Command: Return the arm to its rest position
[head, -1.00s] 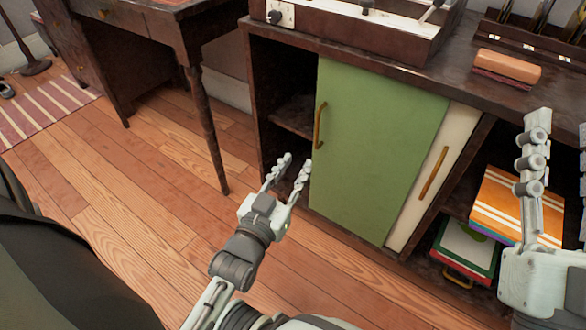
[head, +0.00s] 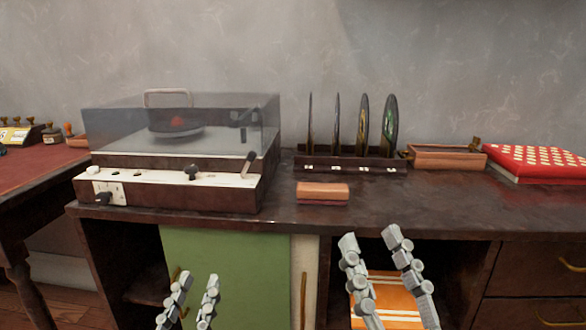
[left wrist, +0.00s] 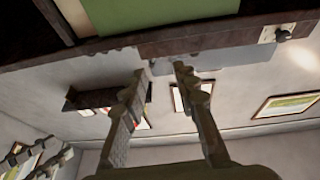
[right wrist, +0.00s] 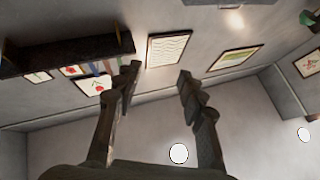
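My left gripper (head: 198,278) is at the bottom of the head view, in front of the green sliding door (head: 225,255) of the cabinet. Its fingers are apart with nothing between them, as the left wrist view also shows (left wrist: 160,70). My right gripper (head: 370,238) points up in front of the cabinet's open right compartment. Its fingers are apart and empty, also in the right wrist view (right wrist: 160,72). Most of both arms is out of the head view.
The dark cabinet top (head: 430,212) carries a turntable (head: 180,150) with a clear lid, a pinkish-brown block (head: 322,193), a record rack (head: 350,162), a wooden tray (head: 445,158) and a red patterned box (head: 535,165). An orange striped box (head: 395,300) sits behind my right gripper. A desk (head: 35,170) stands left.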

